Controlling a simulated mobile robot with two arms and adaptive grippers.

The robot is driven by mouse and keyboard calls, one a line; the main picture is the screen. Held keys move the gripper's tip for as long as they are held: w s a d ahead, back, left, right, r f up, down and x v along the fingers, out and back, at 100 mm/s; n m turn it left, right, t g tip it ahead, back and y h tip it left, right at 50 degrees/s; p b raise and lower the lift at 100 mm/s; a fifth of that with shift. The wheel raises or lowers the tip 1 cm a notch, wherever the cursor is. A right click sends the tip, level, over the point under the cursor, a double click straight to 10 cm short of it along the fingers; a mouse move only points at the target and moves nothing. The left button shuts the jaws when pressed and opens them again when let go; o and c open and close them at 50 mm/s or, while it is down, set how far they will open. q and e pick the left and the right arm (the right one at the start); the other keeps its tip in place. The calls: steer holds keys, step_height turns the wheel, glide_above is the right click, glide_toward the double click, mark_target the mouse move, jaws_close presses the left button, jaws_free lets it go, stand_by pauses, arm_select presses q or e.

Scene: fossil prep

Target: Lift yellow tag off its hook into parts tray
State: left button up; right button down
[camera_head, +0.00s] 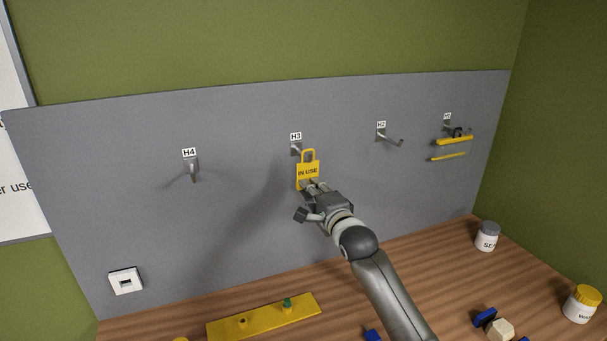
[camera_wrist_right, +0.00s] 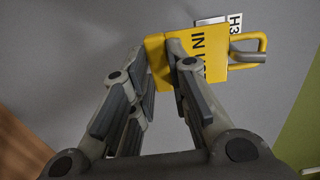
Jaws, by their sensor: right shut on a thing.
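The yellow tag (camera_head: 307,172) reads "IN USE" and hangs at the hook marked H3 (camera_head: 295,149) on the grey board. Its loop is around the hook, which also shows in the right wrist view (camera_wrist_right: 248,57). My right gripper (camera_head: 314,187) is shut on the lower part of the tag. In the right wrist view, the fingers (camera_wrist_right: 160,62) pinch the tag's yellow plate (camera_wrist_right: 215,62) from both sides. My left gripper is not in view. I cannot make out a parts tray in these frames.
Hooks H4 (camera_head: 192,168) and H2 (camera_head: 390,138) are empty. A yellow item (camera_head: 454,140) hangs at the far right hook. A yellow strip (camera_head: 265,317), blue pieces (camera_head: 485,317) and jars (camera_head: 487,237) (camera_head: 582,304) are on the wooden bench (camera_head: 430,265).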

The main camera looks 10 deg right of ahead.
steer(key=s+p, duration=0.2)
steer(key=s, duration=0.1)
steer(key=shift+s+d+r, duration=0.2)
steer(key=shift+s+d, duration=0.05)
steer(key=shift+d, duration=0.1)
stand_by(0.5)
steer(key=shift+r+p, duration=0.55)
steer(key=shift+r, duration=1.85)
